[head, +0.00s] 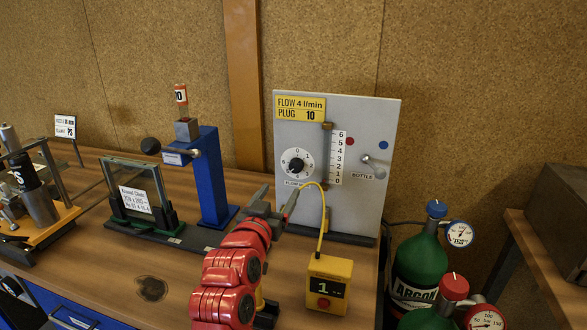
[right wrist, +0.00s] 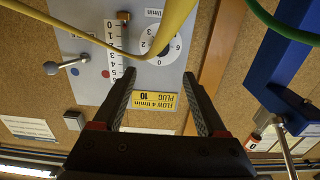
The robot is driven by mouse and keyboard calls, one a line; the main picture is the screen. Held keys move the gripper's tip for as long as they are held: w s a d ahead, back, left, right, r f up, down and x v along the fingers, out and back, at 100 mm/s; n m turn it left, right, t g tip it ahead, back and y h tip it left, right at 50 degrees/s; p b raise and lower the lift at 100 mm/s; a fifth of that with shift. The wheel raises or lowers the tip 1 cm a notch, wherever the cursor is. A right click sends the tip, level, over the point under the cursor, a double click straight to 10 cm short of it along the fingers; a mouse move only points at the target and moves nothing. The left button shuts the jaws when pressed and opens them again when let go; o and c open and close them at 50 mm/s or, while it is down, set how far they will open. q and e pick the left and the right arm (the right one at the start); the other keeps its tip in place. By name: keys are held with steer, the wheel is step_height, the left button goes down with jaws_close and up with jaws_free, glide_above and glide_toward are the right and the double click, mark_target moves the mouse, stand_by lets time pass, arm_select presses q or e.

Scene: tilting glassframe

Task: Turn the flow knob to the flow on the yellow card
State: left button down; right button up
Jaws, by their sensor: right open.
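In the right wrist view the dial (right wrist: 150,42) appears upside down, partly crossed by a yellow cable. The yellow card (head: 300,108) at the panel's top left reads "FLOW 4 l/min, PLUG 10"; it also shows in the right wrist view (right wrist: 153,101). A white scale (head: 338,158) numbered 0 to 6 stands beside the flow tube. My right gripper (head: 275,199) is open and empty, below and in front of the knob, apart from it. My left gripper is out of view.
A bottle lever (head: 372,162) sits on the panel's right. A yellow meter (head: 329,284) with a cable stands in front. A blue post (head: 213,180) and a framed glass (head: 139,193) stand left. A green argon bottle (head: 420,263) stands right.

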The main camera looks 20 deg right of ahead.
mark_target(295, 167)
steer(key=p+x, duration=0.1)
steer(key=x, duration=1.1)
steer(key=shift+w+d, duration=0.15)
steer(key=shift+w, duration=0.05)
jaws_close()
